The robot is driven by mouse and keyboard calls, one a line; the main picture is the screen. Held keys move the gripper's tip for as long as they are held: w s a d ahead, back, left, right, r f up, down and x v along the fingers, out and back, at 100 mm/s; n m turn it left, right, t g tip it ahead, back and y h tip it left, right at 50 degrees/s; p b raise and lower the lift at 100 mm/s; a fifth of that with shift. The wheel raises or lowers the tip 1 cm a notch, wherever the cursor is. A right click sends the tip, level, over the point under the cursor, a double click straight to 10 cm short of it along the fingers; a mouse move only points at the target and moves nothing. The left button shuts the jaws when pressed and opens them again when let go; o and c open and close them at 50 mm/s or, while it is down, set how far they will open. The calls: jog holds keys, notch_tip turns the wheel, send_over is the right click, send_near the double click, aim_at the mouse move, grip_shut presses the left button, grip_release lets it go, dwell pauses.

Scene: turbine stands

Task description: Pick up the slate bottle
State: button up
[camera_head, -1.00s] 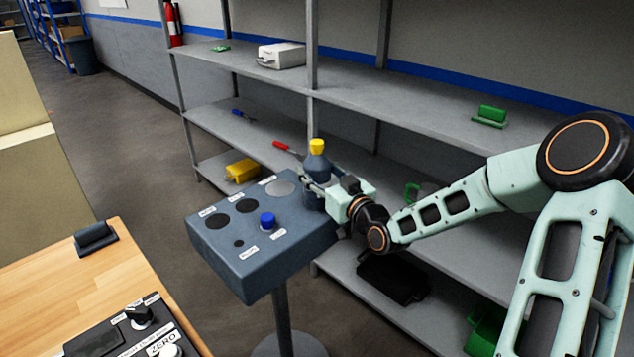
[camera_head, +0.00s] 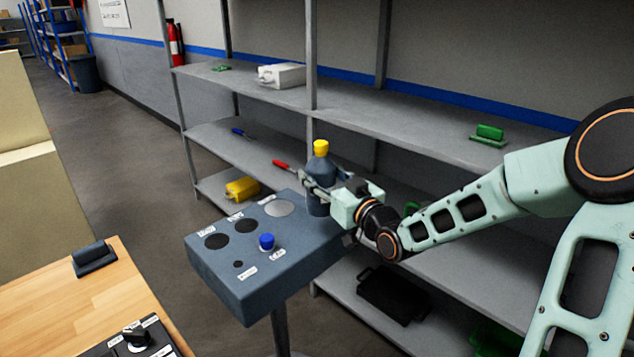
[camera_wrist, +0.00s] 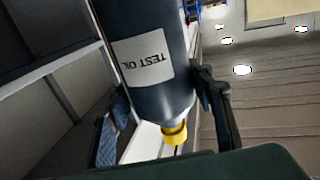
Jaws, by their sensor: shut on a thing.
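The slate bottle (camera_head: 319,165) has a yellow cap and stands upright in the head view, at the back right edge of the slate stand (camera_head: 262,262). My gripper (camera_head: 318,182) is shut on the bottle's body from the right. In the wrist view the bottle (camera_wrist: 180,95) appears upside down with a "TEST OIL" label, its yellow cap low in the picture. The gripper's fingers (camera_wrist: 165,115) lie on either side of it. Whether the bottle's base touches the stand cannot be told.
The stand's top has several dark round recesses, a pale disc (camera_head: 279,208) and a blue-capped item (camera_head: 267,241). Grey shelving (camera_head: 400,112) runs close behind, holding a white case (camera_head: 281,76) and a yellow item (camera_head: 241,188). A wooden table (camera_head: 115,300) is at the lower left.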

aim_at(324, 163)
jog(key=s+r, duration=0.1)
jog(key=s+d+r, duration=0.1)
jog(key=s+r, duration=0.1)
jog(key=shift+d+r+p, duration=0.25)
jog(key=shift+r+p, duration=0.1)
jog(key=s+d+r+p, duration=0.2)
jog(key=s+d+r, duration=0.1)
jog(key=s, duration=0.4)
jog(key=shift+s+r, duration=0.25)
jog(key=shift+s, duration=0.05)
jog(key=shift+d, duration=0.1)
